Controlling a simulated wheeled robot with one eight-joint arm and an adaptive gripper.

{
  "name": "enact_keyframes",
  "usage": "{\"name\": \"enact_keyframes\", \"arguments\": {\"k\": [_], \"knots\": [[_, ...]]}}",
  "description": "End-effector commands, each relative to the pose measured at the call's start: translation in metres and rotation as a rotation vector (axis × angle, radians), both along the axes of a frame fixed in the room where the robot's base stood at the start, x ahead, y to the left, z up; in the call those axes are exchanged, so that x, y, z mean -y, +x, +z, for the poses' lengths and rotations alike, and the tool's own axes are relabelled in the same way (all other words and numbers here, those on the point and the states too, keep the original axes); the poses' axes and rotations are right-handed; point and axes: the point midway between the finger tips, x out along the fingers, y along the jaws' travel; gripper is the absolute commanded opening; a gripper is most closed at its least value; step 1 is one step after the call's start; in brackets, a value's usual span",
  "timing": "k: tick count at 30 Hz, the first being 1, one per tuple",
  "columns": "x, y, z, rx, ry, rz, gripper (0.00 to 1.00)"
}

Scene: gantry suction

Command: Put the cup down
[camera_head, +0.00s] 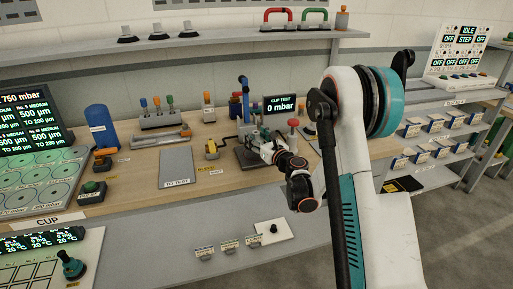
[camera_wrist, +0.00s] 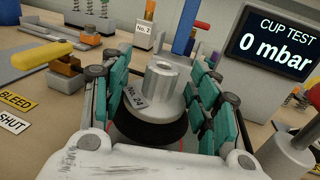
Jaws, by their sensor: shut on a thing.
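The cup (camera_wrist: 163,78) shows in the wrist view as a suction cup with a silver hex-topped fitting, a "No. 24" tag and a wide black lip. It looks upright. My gripper (camera_wrist: 162,95) is shut on it, with green finger pads on its left and right sides. In the head view my gripper (camera_head: 264,146) is over the bench beside the cup test display (camera_head: 280,104), near a dark plate (camera_head: 246,160). The cup is too small to make out there. I cannot tell whether its lip touches anything below.
A grey "TO TEST" plate (camera_head: 177,168) lies on the bench to the left. A yellow valve (camera_head: 212,150) with bleed and shut labels, a red-topped post (camera_head: 293,133) and a blue column (camera_head: 245,100) stand close around my gripper. A blue cylinder (camera_head: 101,126) stands farther left.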

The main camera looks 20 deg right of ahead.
Motion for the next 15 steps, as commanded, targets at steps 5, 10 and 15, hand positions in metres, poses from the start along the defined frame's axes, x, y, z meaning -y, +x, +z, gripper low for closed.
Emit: {"name": "enact_keyframes", "arguments": {"k": [5,10,15], "knots": [[0.000,0.000,-0.029,0.000,0.000,0.000,0.29],[0.000,0.000,-0.037,0.000,0.000,0.000,0.29],[0.000,0.000,-0.036,0.000,0.000,0.000,0.29]]}}
